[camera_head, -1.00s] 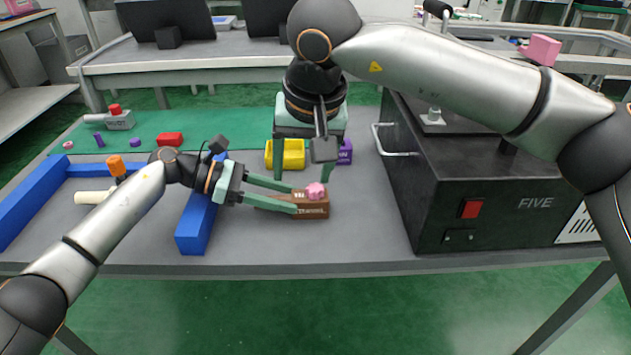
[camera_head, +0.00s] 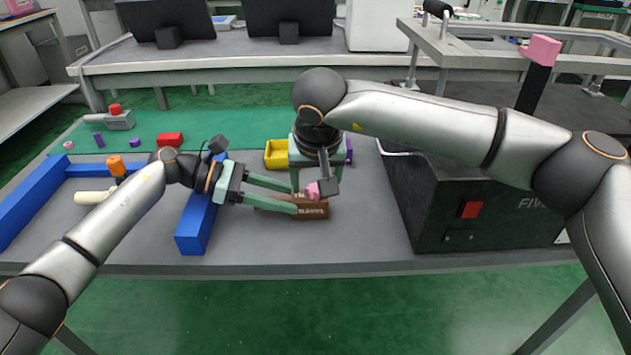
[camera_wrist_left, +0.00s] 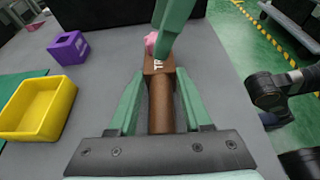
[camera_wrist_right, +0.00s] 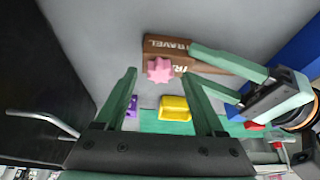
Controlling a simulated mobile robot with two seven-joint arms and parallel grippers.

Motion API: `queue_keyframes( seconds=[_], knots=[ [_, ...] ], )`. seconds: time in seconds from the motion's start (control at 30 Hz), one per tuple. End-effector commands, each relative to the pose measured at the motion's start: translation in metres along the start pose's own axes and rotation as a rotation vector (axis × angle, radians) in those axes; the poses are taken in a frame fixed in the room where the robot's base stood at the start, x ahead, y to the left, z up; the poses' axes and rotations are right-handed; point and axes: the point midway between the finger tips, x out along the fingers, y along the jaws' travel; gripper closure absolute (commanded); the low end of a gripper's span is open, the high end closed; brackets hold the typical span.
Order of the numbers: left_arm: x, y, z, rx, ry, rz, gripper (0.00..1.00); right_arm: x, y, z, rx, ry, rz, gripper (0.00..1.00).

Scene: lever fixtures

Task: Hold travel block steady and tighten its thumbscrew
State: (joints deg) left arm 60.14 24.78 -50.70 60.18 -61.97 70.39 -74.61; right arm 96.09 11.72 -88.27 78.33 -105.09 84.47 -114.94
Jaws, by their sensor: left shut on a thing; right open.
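The brown travel block (camera_head: 314,211) lies on the grey table, with white lettering on its side. Its pink lobed thumbscrew (camera_head: 313,189) sits on top; it also shows in the right wrist view (camera_wrist_right: 158,70). My left gripper (camera_head: 297,200) is shut on the block from the left; the block runs between its fingers in the left wrist view (camera_wrist_left: 160,105). My right gripper (camera_head: 316,184) points down over the block and is open. In the right wrist view the thumbscrew appears between its fingertips (camera_wrist_right: 160,74); neither visibly pinches it. The right wrist partly covers the block in the head view.
A yellow bin (camera_head: 277,155) and a purple block (camera_wrist_left: 68,48) stand behind the travel block. A blue bar (camera_head: 196,222) lies under my left wrist. A black box with a red switch (camera_head: 470,209) stands close on the right. The table's front edge is clear.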

Motion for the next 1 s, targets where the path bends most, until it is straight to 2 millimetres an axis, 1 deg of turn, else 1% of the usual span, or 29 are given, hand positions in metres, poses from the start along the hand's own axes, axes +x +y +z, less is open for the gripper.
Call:
queue_keyframes(
  seconds=[0.03, 0.33, 0.9, 0.97, 1.0],
  knots=[
    [0.0033, -0.0035, -0.0144, -0.013, 0.025, -0.011, 1.0, 0.0032, -0.0001, 0.0003, 0.0, 0.0, 0.0, 0.29],
    [0.0033, -0.0035, -0.0144, -0.014, 0.025, -0.011, 1.0, 0.0051, 0.0001, 0.0001, 0.0, 0.001, 0.0, 0.29],
    [0.0033, -0.0035, -0.0144, -0.014, 0.025, -0.01, 1.0, 0.0048, 0.0004, 0.0001, 0.0, 0.0, 0.001, 0.93],
    [0.0033, -0.0035, -0.0144, -0.014, 0.025, -0.01, 1.0, 0.0047, 0.0004, 0.0001, 0.001, 0.0, 0.001, 1.0],
    [0.0033, -0.0035, -0.0144, -0.014, 0.025, -0.01, 1.0, 0.0047, 0.0004, 0.0001, 0.001, 0.0, 0.001, 1.0]
  ],
)
